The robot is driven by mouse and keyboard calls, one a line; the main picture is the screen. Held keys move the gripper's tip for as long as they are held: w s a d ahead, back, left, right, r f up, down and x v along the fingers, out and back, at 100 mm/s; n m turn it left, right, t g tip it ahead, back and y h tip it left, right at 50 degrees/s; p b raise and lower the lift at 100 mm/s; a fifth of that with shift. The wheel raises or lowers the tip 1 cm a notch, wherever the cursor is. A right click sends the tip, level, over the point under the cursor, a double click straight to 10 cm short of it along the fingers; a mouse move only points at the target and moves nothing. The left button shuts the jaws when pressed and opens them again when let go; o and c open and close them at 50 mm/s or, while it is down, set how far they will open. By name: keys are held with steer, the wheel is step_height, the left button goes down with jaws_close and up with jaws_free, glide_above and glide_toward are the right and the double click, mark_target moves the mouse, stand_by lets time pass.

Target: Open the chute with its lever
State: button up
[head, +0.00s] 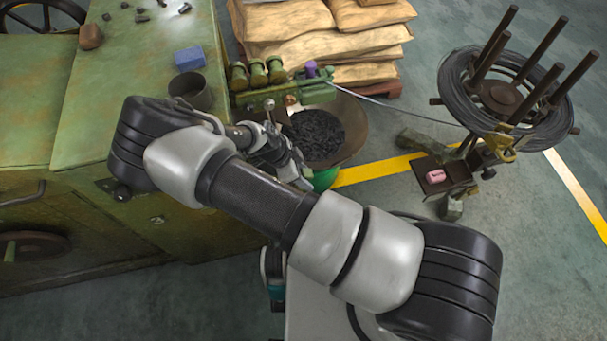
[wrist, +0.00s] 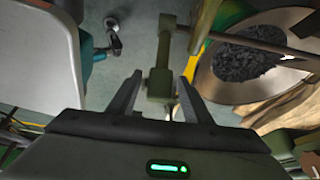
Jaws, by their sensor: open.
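My gripper (wrist: 159,78) is open in the wrist view. An olive-green, blocky handle piece (wrist: 160,86), seemingly the lever's end, stands between its two fingers, with gaps visible on both sides. A bar (wrist: 252,44) runs right from its upper part across a brown pan (wrist: 218,92) of dark bits. In the head view, my gripper (head: 292,168) is by the machine's right side, left of the pan (head: 357,132), partly hidden by my arm. The chute itself cannot be made out clearly, and my arm covers much of that area.
The green machine (head: 110,100) fills the left, with a blue block (head: 189,58) and dark cup (head: 190,91) on top. Sacks (head: 330,25) are stacked behind the pan. A wire reel stand (head: 500,95) is at the right. Open floor (head: 540,240) lies at lower right.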

steer(key=v, duration=1.7)
steer(key=shift+r+p, duration=0.2)
steer(key=shift+p, duration=0.1)
steer(key=shift+c, duration=0.4)
